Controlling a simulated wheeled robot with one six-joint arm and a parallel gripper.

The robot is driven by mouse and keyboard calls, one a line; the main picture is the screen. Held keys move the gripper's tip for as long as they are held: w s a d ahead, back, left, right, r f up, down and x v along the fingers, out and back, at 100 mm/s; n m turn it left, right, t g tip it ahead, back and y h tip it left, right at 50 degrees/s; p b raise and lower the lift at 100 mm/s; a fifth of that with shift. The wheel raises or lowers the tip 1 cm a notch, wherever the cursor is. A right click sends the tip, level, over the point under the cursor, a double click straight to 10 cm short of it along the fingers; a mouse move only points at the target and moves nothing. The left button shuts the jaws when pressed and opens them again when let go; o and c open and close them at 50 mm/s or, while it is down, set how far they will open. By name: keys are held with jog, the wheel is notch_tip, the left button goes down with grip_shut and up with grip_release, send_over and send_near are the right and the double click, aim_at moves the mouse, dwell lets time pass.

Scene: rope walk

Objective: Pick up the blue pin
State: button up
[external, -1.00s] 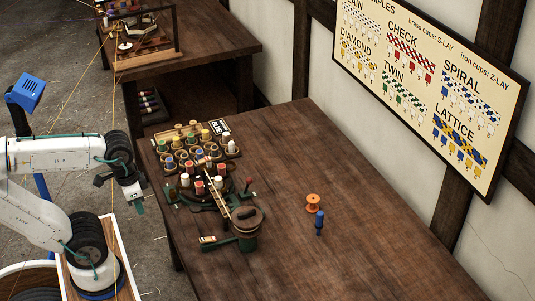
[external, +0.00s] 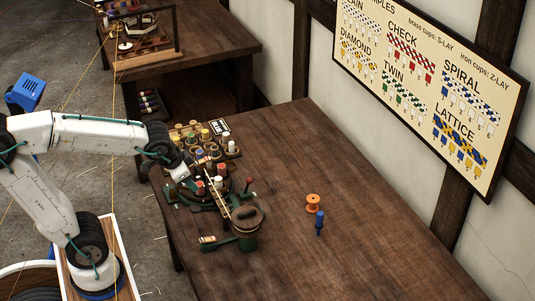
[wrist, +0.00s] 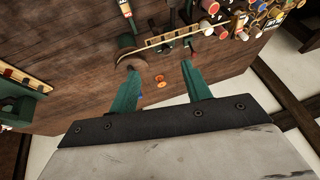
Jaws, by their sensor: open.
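The blue pin (external: 319,223) stands upright on the dark wooden table, right beside an orange spool (external: 313,203).
Several coloured spools (external: 217,153) crowd the table's left end. A green-based device with a round brown top (external: 246,217) and a ladder-like strip (external: 219,196) stands between my gripper and the blue pin.

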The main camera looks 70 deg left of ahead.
jog(key=w+a+f+m+t, duration=0.1)
jog(key=w+t, duration=0.1)
jog(key=w, duration=0.6)
jog(key=w+a+f+t, duration=0.1)
jog(key=w, duration=0.6)
jog(key=m+t+h, duration=0.3)
jog(key=m+h, duration=0.3)
jog(key=h, duration=0.4)
send_near(320, 218)
notch_tip(320, 218, down, 3)
jog(key=w, duration=0.3)
jog(key=shift+f+m+h, duration=0.25)
jog(key=shift+m+h, duration=0.05)
jog(key=x, duration=0.7)
jog(key=shift+d+r, duration=0.15)
jog(key=shift+r, duration=0.05)
jog(key=shift+c, duration=0.3)
grip_shut()
